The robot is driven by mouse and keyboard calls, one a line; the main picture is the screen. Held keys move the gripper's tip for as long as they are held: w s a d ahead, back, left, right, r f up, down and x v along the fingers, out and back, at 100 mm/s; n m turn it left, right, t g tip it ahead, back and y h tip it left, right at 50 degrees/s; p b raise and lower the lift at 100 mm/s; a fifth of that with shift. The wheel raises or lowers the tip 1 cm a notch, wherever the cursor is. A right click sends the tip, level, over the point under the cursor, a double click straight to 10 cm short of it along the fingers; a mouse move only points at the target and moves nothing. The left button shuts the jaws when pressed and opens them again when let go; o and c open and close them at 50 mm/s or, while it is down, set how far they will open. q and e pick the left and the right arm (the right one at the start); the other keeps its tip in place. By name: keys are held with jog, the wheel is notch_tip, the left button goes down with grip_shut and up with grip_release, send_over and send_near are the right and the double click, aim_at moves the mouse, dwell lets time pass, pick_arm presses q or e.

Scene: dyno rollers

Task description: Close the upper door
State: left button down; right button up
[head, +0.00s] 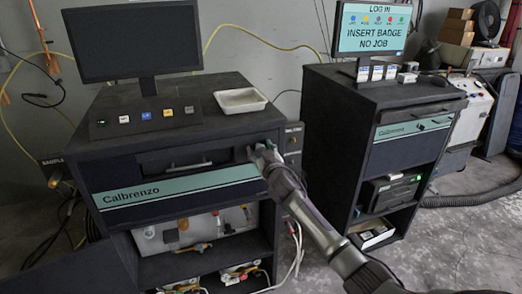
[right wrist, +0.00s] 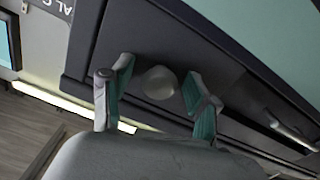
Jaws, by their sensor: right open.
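The left dark cabinet (head: 100,145) has an upper front with a teal "Calbrenzo" band (head: 170,190) and a recessed panel with a bar handle (head: 188,166). I cannot tell for sure which part is the upper door or how far it stands open. My right gripper (head: 262,152) is at the right end of this upper front. In the right wrist view my right gripper (right wrist: 158,88) is open, its two green-padded fingers on either side of a round grey knob (right wrist: 160,82) on a dark panel (right wrist: 135,45). Contact with the knob is not clear. My left gripper is out of view.
A monitor (head: 130,40) and a white tray (head: 240,101) stand on the cabinet top. Below is an open compartment with fittings (head: 190,228); a dark panel (head: 50,272) stands out at lower left. A second cabinet (head: 330,125) stands to the right. Cables hang between them.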

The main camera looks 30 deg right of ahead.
jog(key=shift+s+f, duration=0.1)
jog(key=shift+s, duration=0.05)
jog(key=v, duration=1.1)
jog(key=shift+s, duration=0.4)
jog(key=shift+a, duration=0.15)
notch_tip(320, 180, down, 20)
jog(key=s+g+y, duration=0.1)
jog(key=s+g, duration=0.2)
jog(key=g, duration=0.1)
jog(key=s+a+f+g+y, duration=0.1)
jog(key=s+a+f+g, duration=0.1)
jog(key=s+f, duration=0.35)
jog(key=s+a+f+n+g, duration=0.1)
jog(key=s+a+f, duration=0.15)
jog(key=f, duration=0.65)
jog(key=s+a+f+g+y, duration=0.1)
jog(key=s+f+g, duration=0.1)
jog(key=s+f, duration=0.35)
jog(key=s+a+f+g, duration=0.2)
jog(key=s+f, duration=0.5)
jog(key=s, duration=0.5)
jog(key=s+a+f+n+g+y, duration=0.1)
jog(key=s+a+f+g, duration=0.2)
jog(key=s, duration=0.9)
jog(key=s+a+f+g, duration=0.2)
jog(key=s+a+f, duration=0.4)
jog(key=s+f, duration=0.5)
jog(key=shift+s+a+f+n+y, duration=0.3)
jog(key=shift+s+n, duration=0.1)
jog(key=shift+s, duration=0.15)
